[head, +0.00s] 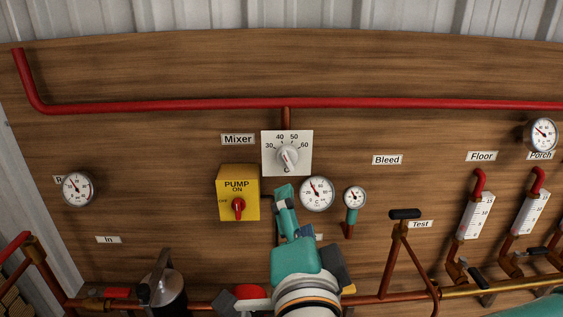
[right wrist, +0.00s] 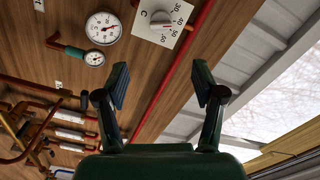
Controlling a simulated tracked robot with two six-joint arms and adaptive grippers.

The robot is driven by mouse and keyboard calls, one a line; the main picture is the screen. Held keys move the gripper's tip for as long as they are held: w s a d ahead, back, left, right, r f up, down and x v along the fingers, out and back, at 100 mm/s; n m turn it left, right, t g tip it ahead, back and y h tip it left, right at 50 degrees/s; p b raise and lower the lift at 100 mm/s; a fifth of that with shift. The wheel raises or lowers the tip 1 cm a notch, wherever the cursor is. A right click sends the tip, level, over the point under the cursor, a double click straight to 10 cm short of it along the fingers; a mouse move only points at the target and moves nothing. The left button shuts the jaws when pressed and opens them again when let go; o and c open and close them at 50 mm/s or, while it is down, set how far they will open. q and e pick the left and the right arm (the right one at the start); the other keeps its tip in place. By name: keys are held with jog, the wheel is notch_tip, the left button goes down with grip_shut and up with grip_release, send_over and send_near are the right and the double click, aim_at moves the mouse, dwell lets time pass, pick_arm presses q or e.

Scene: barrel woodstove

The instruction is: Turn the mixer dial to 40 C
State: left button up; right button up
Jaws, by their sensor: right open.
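The mixer dial (head: 287,157) is a round grey knob with a red mark on a white square plate. The plate is printed 30, 40, 50 and 60 along its top, with a Mixer label (head: 238,139) at its left. I cannot read the dial's exact setting. It also shows at the top of the right wrist view (right wrist: 160,20). My right gripper (head: 287,200) is just below the dial in the head view, apart from it. In the right wrist view its two fingers (right wrist: 160,82) are spread and empty, with the dial beyond them. My left gripper is not in view.
A yellow pump switch (head: 238,193) is left of the right gripper. A round gauge (head: 317,194) and a smaller gauge (head: 355,197) are close on its right. A red pipe (head: 200,105) runs across above the dial. Pipes and valves line the bottom.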

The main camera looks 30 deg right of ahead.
aim_at(288, 164)
jog(key=p+x, duration=0.2)
jog(key=x, duration=1.3)
jog(key=shift+w, duration=0.35)
